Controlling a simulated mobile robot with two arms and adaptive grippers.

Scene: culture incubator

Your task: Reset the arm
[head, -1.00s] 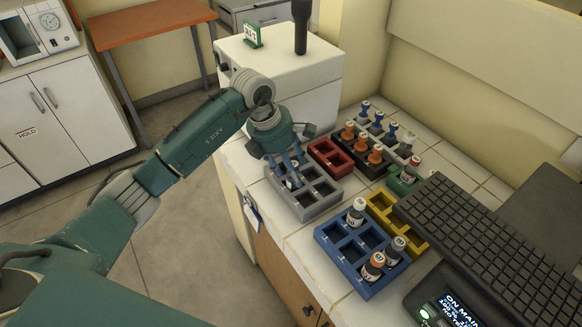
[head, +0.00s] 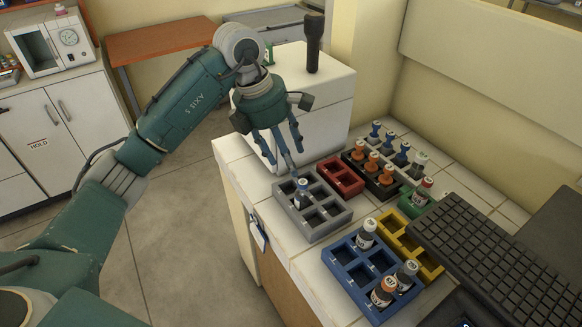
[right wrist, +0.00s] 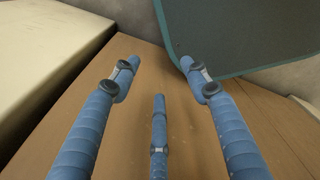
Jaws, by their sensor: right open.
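My left gripper (head: 281,156) is raised just above the grey rack (head: 322,231), its blue fingers spread and empty. A dark vial with a white cap (head: 302,193) stands in a compartment of that rack, under the fingertips and apart from the palm. My right gripper (right wrist: 157,85) shows only in the right wrist view. Its blue fingers are spread apart with nothing between them, over a brown wood-like surface (right wrist: 130,120).
A blue rack (head: 345,262) with several vials, a yellow rack (head: 431,262), a red rack (head: 345,178) and a black rack with orange and blue pieces crowd the counter. A keyboard (head: 480,255) lies at right. A white box (head: 325,105) stands behind the left gripper.

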